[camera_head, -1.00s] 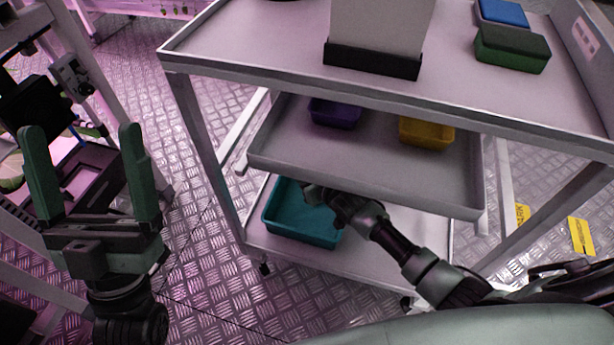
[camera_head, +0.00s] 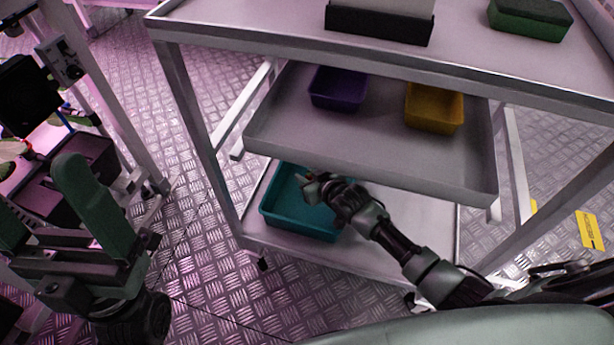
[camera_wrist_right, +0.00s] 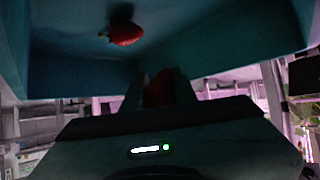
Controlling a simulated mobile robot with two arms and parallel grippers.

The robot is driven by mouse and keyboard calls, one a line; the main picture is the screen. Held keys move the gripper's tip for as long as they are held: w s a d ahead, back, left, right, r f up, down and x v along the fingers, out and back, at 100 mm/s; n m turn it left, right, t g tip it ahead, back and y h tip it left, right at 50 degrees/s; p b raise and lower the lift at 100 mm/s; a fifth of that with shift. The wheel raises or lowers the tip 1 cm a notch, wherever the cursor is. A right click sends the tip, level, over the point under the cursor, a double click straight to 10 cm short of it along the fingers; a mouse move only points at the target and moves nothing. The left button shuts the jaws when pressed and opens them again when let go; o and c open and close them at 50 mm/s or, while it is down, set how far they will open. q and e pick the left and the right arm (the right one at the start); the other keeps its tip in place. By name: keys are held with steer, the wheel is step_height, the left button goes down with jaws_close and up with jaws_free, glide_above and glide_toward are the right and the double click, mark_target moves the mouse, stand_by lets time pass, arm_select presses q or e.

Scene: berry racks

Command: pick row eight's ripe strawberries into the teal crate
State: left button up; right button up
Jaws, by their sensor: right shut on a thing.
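The teal crate (camera_head: 290,225) stands on the cart's bottom shelf. My right gripper (camera_head: 308,178) reaches in under the middle shelf and is over the crate. In the right wrist view my right gripper (camera_wrist_right: 158,95) is shut on a red strawberry (camera_wrist_right: 158,87), partly hidden between the fingers. Another red strawberry (camera_wrist_right: 126,34) lies inside the teal crate (camera_wrist_right: 225,45), apart from the gripper. My left gripper (camera_head: 50,215) is open and empty at the left, away from the cart.
The middle shelf (camera_head: 370,165) hangs low above my right arm and holds a purple bin (camera_head: 338,90) and a yellow bin (camera_head: 434,108). Rack equipment stands at the left. Floor between is clear.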

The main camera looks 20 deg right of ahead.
stand_by(0.4)
steer(key=o, duration=0.8)
steer(key=shift+o, duration=0.2)
steer(key=o, duration=0.8)
